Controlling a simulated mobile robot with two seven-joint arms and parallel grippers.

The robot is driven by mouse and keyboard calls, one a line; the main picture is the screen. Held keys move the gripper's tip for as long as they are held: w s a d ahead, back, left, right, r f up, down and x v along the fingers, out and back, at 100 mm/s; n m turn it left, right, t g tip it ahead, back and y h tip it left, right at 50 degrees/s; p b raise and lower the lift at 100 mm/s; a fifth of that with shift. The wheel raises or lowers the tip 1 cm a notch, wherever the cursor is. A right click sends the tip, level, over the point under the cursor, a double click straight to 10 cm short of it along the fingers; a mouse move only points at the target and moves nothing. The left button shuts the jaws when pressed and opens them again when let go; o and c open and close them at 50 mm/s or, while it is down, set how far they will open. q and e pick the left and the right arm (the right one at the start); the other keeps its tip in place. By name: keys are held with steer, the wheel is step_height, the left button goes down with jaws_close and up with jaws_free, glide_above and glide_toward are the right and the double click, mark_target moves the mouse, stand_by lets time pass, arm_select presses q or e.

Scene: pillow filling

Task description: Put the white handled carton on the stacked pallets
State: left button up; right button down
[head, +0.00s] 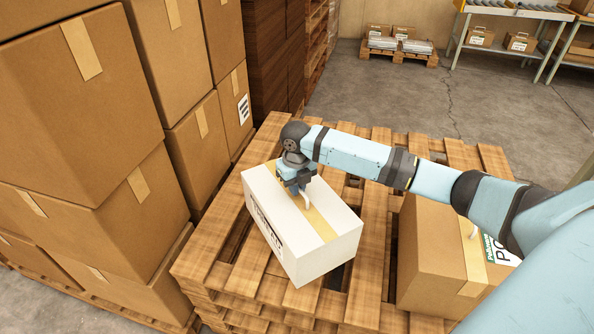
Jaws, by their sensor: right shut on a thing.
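The white carton (285,235) has a tan tape strip along its top, a white handle and dark print on its side. It is on or just above the stacked pallets (375,235), at their left part; I cannot tell whether its base touches the slats. My right gripper (304,196) is over the carton's top, shut on its handle. The fingers partly hide the handle. My left gripper is not in view.
A brown carton (425,260) stands on the right of the same pallets, partly behind my right arm. Tall stacks of brown boxes (90,90) line the left. Pallet slats behind the white carton are bare. Open floor (440,105) lies beyond, with a low pallet (400,56) of packages.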

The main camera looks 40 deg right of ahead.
mark_target(296, 203)
steer(key=shift+f, duration=1.85)
step_height(296, 203, down, 4)
steer(key=shift+r+b, duration=0.25)
steer(key=shift+b, duration=0.25)
steer(key=c, duration=1.6)
jaws_free()
steer(key=shift+f, duration=0.15)
steer(key=o, duration=0.4)
